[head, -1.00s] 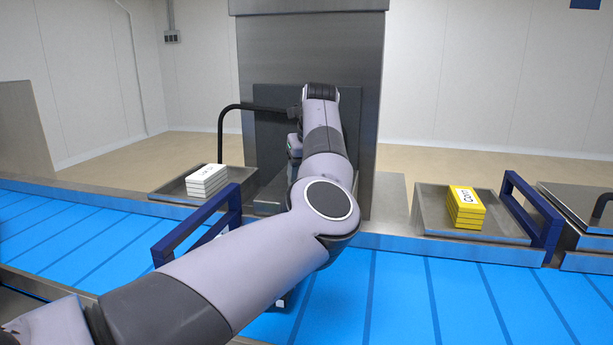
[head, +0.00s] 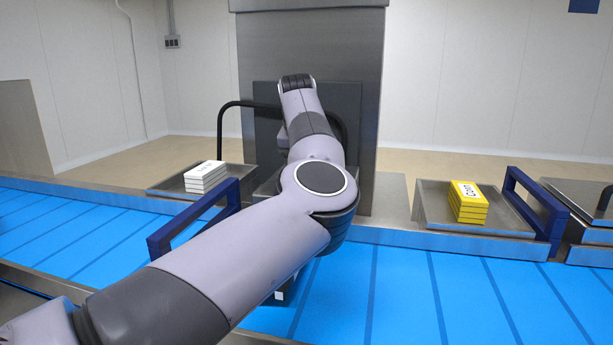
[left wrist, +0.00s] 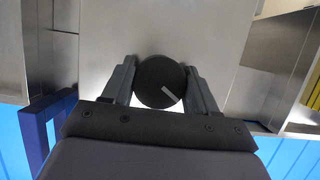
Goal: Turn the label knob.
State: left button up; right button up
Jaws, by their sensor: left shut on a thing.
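The label knob (left wrist: 158,80) is a round black dial with a light pointer mark, seen in the left wrist view in front of a grey metal panel. Its pointer mark aims toward the lower right. My left gripper (left wrist: 160,84) has one finger on each side of the knob and is shut on it. In the head view my left arm covers the knob and the gripper. My right gripper is in neither current view.
A blue conveyor belt (head: 400,290) runs across the front. A stack of white cards (head: 206,177) sits on a left tray and yellow ones (head: 468,203) on a right tray. Blue frames (head: 533,212) stand over the belt. A black curved bar (head: 221,135) rises behind my arm.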

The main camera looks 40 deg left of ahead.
pick_arm(q)
jog(key=m+h, duration=0.1)
jog(key=m, duration=0.2)
jog(key=m+h+b, duration=0.1)
jog(key=m, duration=0.1)
jog(key=shift+a+r+m+t, duration=0.1)
jog(key=shift+m+t, duration=0.3)
jog(key=shift+m+h, duration=0.4)
jog(key=shift+m, duration=0.4)
jog(key=m+h+p, duration=0.1)
jog(key=m, duration=0.1)
jog(key=shift+r+m, duration=0.15)
jog(key=shift+m, duration=0.25)
jog(key=shift+r+m+g+h+p, duration=0.1)
jog(key=shift+m+g+h+p, duration=0.2)
jog(key=shift+m+p, duration=0.6)
jog(key=shift+m+h+p, duration=0.3)
jog(key=shift+m+p, duration=0.6)
jog(key=shift+p, duration=0.2)
jog(key=m+p, duration=0.1)
jog(key=p, duration=0.1)
jog(key=shift+m+g+h+p, duration=0.3)
jog(key=shift+g, duration=0.1)
jog(key=shift+f+m+p, duration=0.2)
jog(key=shift+m+p, duration=0.6)
jog(key=shift+p, duration=0.4)
pick_arm(e)
notch_tip(320, 180, up, 7)
jog(key=d, duration=0.1)
jog(key=shift+s, duration=0.35)
